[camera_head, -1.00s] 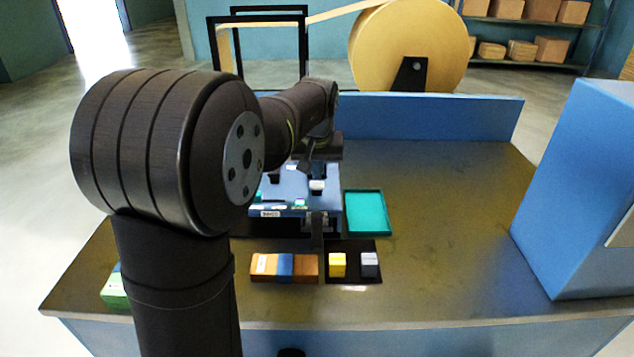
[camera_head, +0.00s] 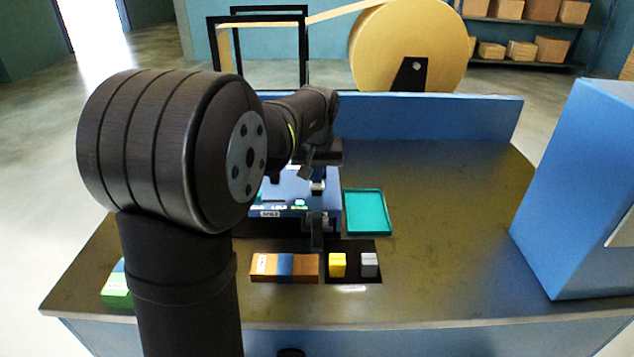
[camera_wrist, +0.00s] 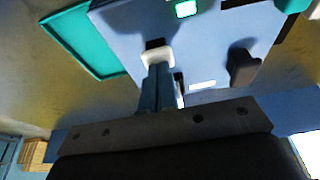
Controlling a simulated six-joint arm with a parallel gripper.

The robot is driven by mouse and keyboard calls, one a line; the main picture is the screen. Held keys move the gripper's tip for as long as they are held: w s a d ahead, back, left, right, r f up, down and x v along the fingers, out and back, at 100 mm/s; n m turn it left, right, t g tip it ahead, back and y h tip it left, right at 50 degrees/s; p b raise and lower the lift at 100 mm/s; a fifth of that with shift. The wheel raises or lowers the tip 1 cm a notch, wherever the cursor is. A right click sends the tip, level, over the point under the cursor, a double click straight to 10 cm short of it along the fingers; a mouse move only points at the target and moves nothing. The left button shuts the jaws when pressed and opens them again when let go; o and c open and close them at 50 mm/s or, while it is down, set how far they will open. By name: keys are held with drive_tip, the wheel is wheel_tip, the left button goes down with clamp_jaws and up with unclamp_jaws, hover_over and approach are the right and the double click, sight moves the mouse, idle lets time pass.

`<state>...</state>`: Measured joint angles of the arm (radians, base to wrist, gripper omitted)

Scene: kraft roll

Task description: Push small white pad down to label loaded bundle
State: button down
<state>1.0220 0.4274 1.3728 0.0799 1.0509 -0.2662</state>
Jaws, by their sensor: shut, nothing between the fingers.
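The small white pad (camera_head: 317,187) is on the top of the blue machine (camera_head: 285,190); in the wrist view the pad (camera_wrist: 157,53) is right at my fingertips. My gripper (camera_head: 318,172) is above the machine, pointing down. In the wrist view its fingers (camera_wrist: 158,72) are shut together with nothing between them. The tips meet or almost meet the pad; I cannot tell whether they press it. A dark knob (camera_wrist: 243,65) stands beside the pad. I cannot make out a bundle inside the machine; my arm hides part of its top.
A teal tray (camera_head: 367,212) lies right of the machine. In front are a brown and blue block row (camera_head: 285,267) and a dark plate with a yellow block (camera_head: 337,265) and a grey block (camera_head: 369,264). A tall blue box (camera_head: 580,190) stands at right. The table between is clear.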

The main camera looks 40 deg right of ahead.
drive_tip(key=shift+f, duration=0.85)
drive_tip(key=shift+r, duration=3.55)
drive_tip(key=shift+f, duration=2.55)
